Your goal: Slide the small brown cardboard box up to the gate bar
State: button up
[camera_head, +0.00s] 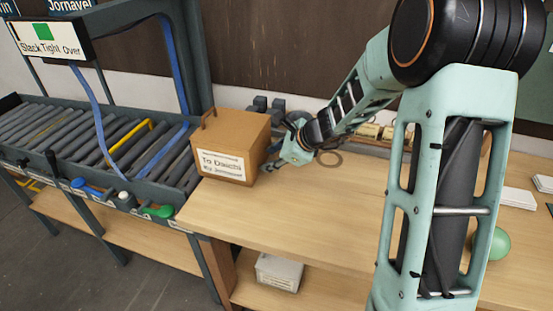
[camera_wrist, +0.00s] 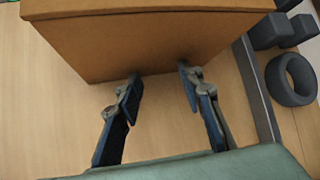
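The small brown cardboard box (camera_head: 238,133) stands upright on the wooden table at its left end, beside the roller conveyor. It has a white label on its front and a handle on top. A yellow bar (camera_head: 128,139), which looks like the gate bar, crosses the rollers to the left, well apart from the box. My gripper (camera_head: 276,160) is low at the box's right side. In the wrist view my gripper (camera_wrist: 160,74) has its fingers spread, with the tips at the lower edge of the box's face (camera_wrist: 145,38). Whether they touch it I cannot tell. Nothing is between the fingers.
The roller conveyor (camera_head: 60,135) adjoins the table's left end, with levers along its front rail and a blue strap hanging over it. A dark ring (camera_wrist: 291,80) and dark blocks lie behind a rail. The table (camera_head: 300,205) is clear in front.

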jog(key=shift+w+a, duration=0.3)
jog(key=shift+a, duration=0.5)
jog(key=shift+w+a, duration=0.35)
jog(key=shift+a, duration=0.4)
jog(key=shift+w+a, duration=0.3)
jog(key=shift+a, duration=0.6)
